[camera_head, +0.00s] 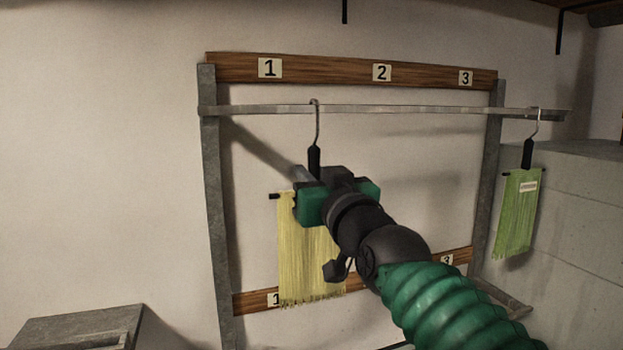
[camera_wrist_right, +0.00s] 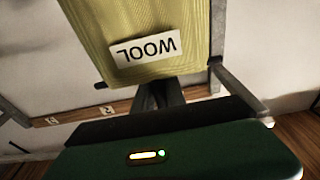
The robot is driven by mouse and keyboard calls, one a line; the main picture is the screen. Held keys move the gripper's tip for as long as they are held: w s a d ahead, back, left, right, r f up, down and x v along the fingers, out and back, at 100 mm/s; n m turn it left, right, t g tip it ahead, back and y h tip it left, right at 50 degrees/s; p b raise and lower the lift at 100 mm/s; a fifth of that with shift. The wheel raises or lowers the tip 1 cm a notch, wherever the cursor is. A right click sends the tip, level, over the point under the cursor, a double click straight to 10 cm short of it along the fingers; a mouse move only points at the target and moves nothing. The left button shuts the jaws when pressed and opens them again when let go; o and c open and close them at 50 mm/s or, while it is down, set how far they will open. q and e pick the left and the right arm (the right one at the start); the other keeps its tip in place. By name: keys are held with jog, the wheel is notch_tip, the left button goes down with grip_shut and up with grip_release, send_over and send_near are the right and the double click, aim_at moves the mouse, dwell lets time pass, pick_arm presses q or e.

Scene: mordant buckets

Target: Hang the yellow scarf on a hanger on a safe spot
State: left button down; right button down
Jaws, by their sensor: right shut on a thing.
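The yellow scarf (camera_head: 296,260) hangs upright from its hanger (camera_head: 317,120), fringe down. The hanger's hook is at the metal rail (camera_head: 255,109), between signs 1 and 2, and looks to be over it; whether the rail bears its weight I cannot tell. My right gripper (camera_head: 313,178) is shut on the hanger's black stem and hides part of the scarf's top. In the right wrist view the scarf (camera_wrist_right: 190,20) carries a label reading WOOL, upside down, beyond my gripper (camera_wrist_right: 170,95). My left gripper is not in view.
A green scarf (camera_head: 520,215) hangs at the rail's right end, near sign 3 (camera_head: 465,78). Sign 1 (camera_head: 269,68) and sign 2 (camera_head: 382,72) are on the upper board. The rail between the two hangers is free. A grey box-like thing (camera_head: 75,325) stands at lower left.

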jog(key=shift+a, duration=0.15)
jog(key=c, duration=1.3)
grip_release()
jog(key=shift+a, duration=0.1)
